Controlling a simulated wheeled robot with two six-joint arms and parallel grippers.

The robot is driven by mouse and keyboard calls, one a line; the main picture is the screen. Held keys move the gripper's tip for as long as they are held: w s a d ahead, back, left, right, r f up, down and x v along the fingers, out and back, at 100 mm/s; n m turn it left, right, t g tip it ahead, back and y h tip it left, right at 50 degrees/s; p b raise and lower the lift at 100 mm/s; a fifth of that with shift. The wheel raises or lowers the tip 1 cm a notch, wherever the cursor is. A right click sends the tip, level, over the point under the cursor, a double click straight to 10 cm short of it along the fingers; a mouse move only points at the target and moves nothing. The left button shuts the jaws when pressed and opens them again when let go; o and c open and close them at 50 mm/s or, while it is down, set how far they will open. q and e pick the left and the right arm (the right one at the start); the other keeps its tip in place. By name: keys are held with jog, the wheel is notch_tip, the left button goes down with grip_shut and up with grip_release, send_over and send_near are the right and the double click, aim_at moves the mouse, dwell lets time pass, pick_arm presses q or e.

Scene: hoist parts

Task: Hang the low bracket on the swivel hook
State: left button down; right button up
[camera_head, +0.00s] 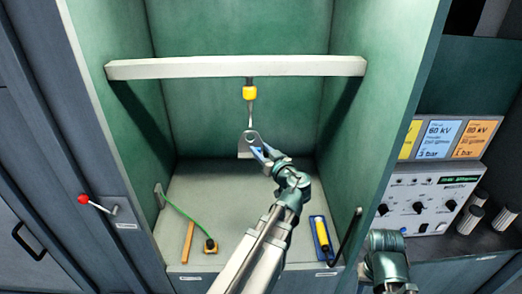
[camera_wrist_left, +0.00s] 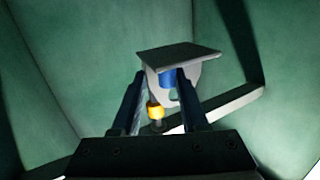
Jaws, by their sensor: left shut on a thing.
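The low bracket (camera_head: 246,150) is a grey plate with a round hole in its upper part. My left gripper (camera_head: 264,154) is shut on it from the right and holds it up inside the cabinet. The swivel hook (camera_head: 249,93) has a yellow body and a thin grey shank, and hangs from the beam. Its lower end is at the bracket's top in the head view; I cannot tell whether they touch. In the left wrist view the bracket (camera_wrist_left: 184,56) is between the fingers (camera_wrist_left: 160,90), with the yellow hook body (camera_wrist_left: 155,110) beyond. My right gripper does not show.
A pale beam (camera_head: 180,68) crosses the green cabinet. A red-knobbed lever (camera_head: 84,199) is at left, a control box (camera_head: 432,200) at right.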

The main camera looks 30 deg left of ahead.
pick_arm(q)
jog(key=shift+w+a, duration=0.1)
jog(key=shift+w, duration=0.05)
jog(key=shift+h, duration=0.3)
jog(key=shift+w+a+f+p, duration=0.15)
jog(key=shift+w+a, duration=0.45)
jog(key=shift+w, duration=0.35)
jog(key=shift+w+a+p, duration=0.1)
jog(key=shift+w+a, duration=0.45)
jog(key=shift+w, duration=0.4)
jog(key=shift+w+a+f+p, duration=0.15)
jog(key=shift+w+a, duration=0.45)
jog(key=shift+w, duration=0.35)
jog(key=shift+y, duration=0.4)
jog(key=shift+w+a+f+b, duration=0.35)
jog(key=shift+w+a+b, duration=0.1)
jog(key=shift+w+b, duration=0.25)
jog(key=shift+w+a+f+b, duration=0.45)
jog(key=shift+w+b, duration=0.15)
jog(key=shift+w, duration=0.15)
jog(key=shift+w+a+f+b, duration=0.3)
jog(key=shift+w+a+b, duration=0.15)
jog(key=shift+w+b, duration=0.25)
jog(key=shift+w, duration=0.1)
jog(key=shift+f+b, duration=0.45)
jog(key=shift+b, duration=0.05)
jog(key=shift+c, duration=1.7)
grip_release()
